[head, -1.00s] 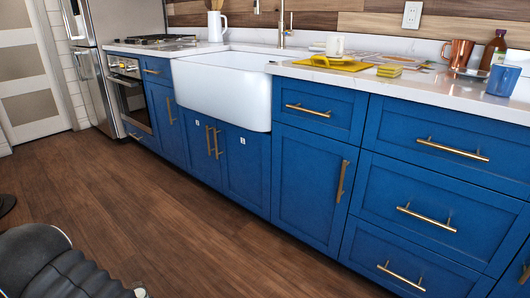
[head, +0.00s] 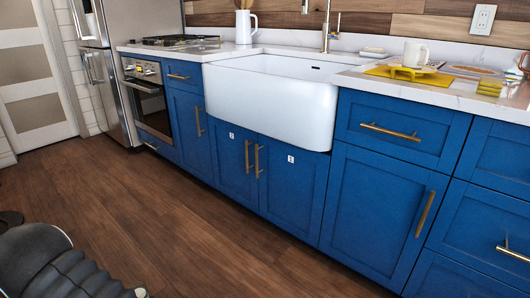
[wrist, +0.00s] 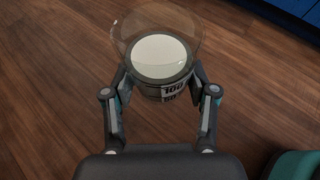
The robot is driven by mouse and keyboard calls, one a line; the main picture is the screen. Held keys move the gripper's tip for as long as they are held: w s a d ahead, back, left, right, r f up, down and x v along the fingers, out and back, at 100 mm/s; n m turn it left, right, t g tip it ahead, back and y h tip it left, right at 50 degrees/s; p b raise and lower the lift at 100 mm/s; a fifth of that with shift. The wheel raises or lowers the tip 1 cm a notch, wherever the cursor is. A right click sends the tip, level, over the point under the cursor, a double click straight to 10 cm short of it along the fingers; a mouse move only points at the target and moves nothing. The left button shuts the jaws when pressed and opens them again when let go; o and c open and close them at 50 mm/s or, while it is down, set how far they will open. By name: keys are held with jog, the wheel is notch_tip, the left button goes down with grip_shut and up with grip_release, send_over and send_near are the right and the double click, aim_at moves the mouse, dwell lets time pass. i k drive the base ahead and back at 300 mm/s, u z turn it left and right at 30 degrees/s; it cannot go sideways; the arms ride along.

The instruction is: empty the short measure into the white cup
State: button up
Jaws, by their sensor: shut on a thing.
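In the wrist view, a clear, round measure (wrist: 162,92) with "100" printed on its dark side band is held between the two fingers of my gripper (wrist: 160,82). A pale white filling (wrist: 160,55) shows through its open top. The measure is over the wooden floor. In the head view, the white cup (head: 415,52) stands on the counter at upper right, by a yellow item. The inside of the cup cannot be seen. The gripper and measure do not show in the head view.
A yellow trivet or cloth (head: 408,75) and yellow sponges (head: 491,86) lie on the counter (head: 450,98). A white sink (head: 265,95) is left of them, with a brass tap (head: 331,30). Blue cabinets (head: 385,190) front the clear wooden floor (head: 170,220).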

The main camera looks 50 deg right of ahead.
aim_at(416, 55)
jog(key=i, duration=0.9)
jog(key=z, duration=3.55)
